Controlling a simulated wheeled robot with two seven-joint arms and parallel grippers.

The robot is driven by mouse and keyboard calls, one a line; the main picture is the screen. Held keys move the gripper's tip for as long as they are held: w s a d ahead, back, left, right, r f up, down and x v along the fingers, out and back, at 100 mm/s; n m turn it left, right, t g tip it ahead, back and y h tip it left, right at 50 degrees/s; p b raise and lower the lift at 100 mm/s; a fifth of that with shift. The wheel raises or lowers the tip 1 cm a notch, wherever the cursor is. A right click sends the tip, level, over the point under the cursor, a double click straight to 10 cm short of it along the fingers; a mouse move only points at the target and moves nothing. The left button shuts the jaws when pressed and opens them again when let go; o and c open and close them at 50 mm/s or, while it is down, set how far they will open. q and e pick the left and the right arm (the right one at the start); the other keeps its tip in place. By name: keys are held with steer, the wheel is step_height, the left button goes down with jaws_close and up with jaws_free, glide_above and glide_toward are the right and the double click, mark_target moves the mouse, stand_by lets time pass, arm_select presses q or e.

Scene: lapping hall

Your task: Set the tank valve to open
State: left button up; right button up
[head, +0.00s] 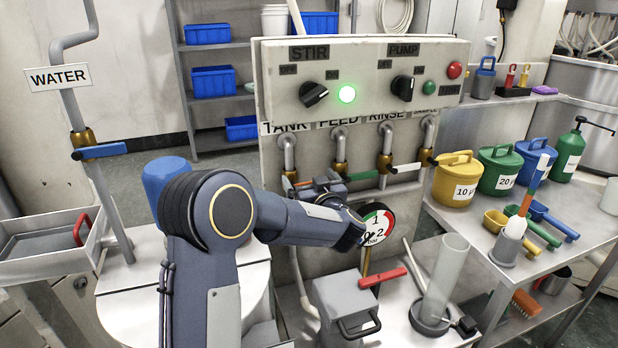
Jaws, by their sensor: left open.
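The tank valve sits at the bottom of the leftmost pipe (288,152), under the TANK label (283,127) on the panel. The valve's body and lever are mostly hidden by my left gripper, with only a little reddish colour showing, so I cannot tell the lever's position. My left gripper (322,184) is open, right in front of the tank valve and close to the feed valve. I cannot tell whether it touches the lever. My right gripper is not in view.
Right of the tank valve are the feed valve's green lever (362,175), the rinse valve's white lever (406,168) and a sample valve. A round gauge (377,222) hangs below. A grey box with a red lever (345,298) and a clear cylinder (443,275) stand in front.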

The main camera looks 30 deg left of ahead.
arm_select(q)
steer(key=shift+w+a, duration=0.3)
steer(key=shift+a, duration=0.05)
steer(key=c, duration=1.2)
steer(key=shift+c, duration=0.2)
